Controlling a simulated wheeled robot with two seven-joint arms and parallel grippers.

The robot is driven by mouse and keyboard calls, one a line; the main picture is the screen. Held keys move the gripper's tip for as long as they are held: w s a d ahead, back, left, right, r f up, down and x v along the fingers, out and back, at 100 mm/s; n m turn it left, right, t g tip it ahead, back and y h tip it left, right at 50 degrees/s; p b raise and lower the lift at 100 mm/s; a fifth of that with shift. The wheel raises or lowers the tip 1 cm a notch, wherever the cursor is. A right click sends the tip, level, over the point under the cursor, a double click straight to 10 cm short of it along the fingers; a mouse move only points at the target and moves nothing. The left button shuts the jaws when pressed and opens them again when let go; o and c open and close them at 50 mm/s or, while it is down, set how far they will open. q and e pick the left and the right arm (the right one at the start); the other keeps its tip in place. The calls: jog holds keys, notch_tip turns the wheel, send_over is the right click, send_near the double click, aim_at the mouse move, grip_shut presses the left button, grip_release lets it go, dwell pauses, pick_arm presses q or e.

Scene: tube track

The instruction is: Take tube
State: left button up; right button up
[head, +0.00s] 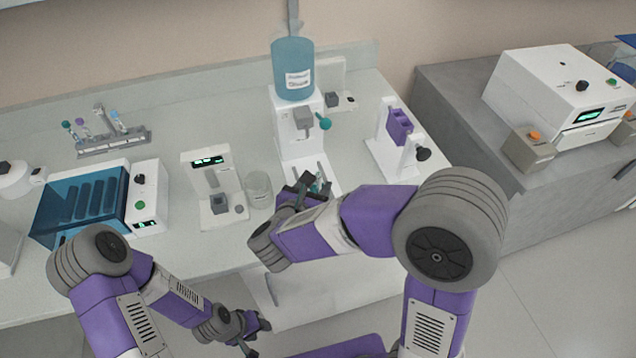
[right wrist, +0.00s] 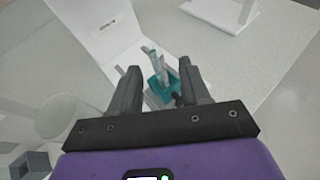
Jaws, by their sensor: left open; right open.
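A clear tube (right wrist: 153,58) leans in a small teal holder (right wrist: 168,92) at the foot of the white dispenser in the right wrist view. In the head view the teal holder (head: 325,187) is partly hidden by my right gripper (head: 310,187). My right gripper is open, with its two fingers (right wrist: 160,75) on either side of the tube and holder in the picture; I cannot tell whether they touch. My left gripper (head: 256,335) is open and empty, low at the front edge of the table. More tubes with coloured caps stand in a grey rack (head: 115,143) at the back left.
A white dispenser (head: 290,130) with a blue tank (head: 293,68) stands behind the holder. Left of it are a glass beaker (head: 259,187), a small white device (head: 211,175) and a blue-lidded machine (head: 82,200). A white stand with a purple block (head: 398,125) is to the right.

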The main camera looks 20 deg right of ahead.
aim_at(318, 181)
jog(key=x, duration=0.3)
jog(key=shift+w+d+f, duration=0.1)
jog(key=shift+w+d, duration=0.05)
jog(key=shift+w, duration=0.2)
jog(key=c, duration=0.8)
notch_tip(318, 181, up, 10)
jog(key=p, duration=0.2)
jog(key=shift+p, duration=0.3)
